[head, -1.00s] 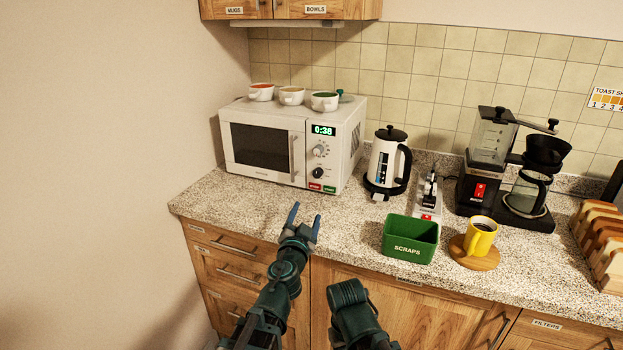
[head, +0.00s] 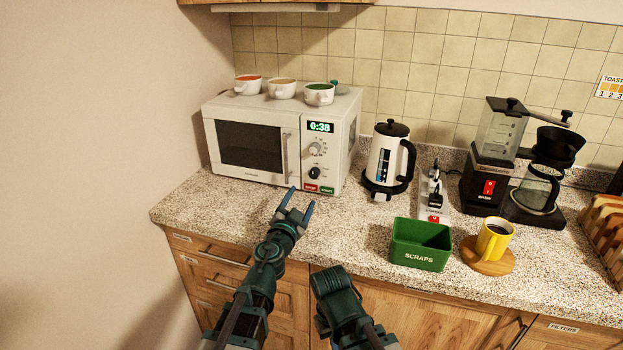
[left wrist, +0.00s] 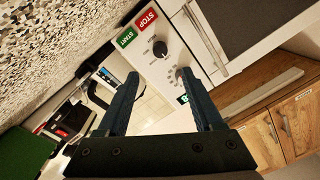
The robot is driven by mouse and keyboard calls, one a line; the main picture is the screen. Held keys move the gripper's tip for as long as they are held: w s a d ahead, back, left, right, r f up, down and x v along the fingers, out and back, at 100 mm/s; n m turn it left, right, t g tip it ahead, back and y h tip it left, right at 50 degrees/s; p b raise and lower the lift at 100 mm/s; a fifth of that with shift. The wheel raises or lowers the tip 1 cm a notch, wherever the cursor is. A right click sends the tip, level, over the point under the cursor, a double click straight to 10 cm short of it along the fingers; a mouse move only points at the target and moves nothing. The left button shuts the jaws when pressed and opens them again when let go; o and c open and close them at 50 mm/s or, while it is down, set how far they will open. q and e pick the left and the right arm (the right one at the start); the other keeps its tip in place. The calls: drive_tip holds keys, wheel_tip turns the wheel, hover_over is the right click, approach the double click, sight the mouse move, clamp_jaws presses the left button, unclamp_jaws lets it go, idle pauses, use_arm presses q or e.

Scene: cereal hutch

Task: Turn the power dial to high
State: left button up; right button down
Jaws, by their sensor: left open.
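The white microwave (head: 258,110) stands at the left of the counter, its door closed and its display (head: 320,127) reading 0:38. Its panel has a silver dial (head: 315,148) with marks around it and a black dial (head: 315,172) below. Their labels are too small to read. In the left wrist view the black dial (left wrist: 160,49) and the silver dial (left wrist: 182,73) both show beyond my fingers. My left gripper (head: 300,199) is open and empty, in front of and below the panel, apart from both dials. My right arm shows in part; its gripper does not.
Red STOP (head: 311,187) and green START (head: 327,190) buttons sit below the dials. Several cups stand on the microwave. Right of it are a kettle (head: 384,160), a green SCRAPS bin (head: 420,257) and a yellow mug (head: 494,240). The counter before the microwave is clear.

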sight(313, 176)
use_arm(q)
drive_tip(key=x, duration=1.2)
drive_tip(key=shift+s, duration=0.1)
clamp_jaws()
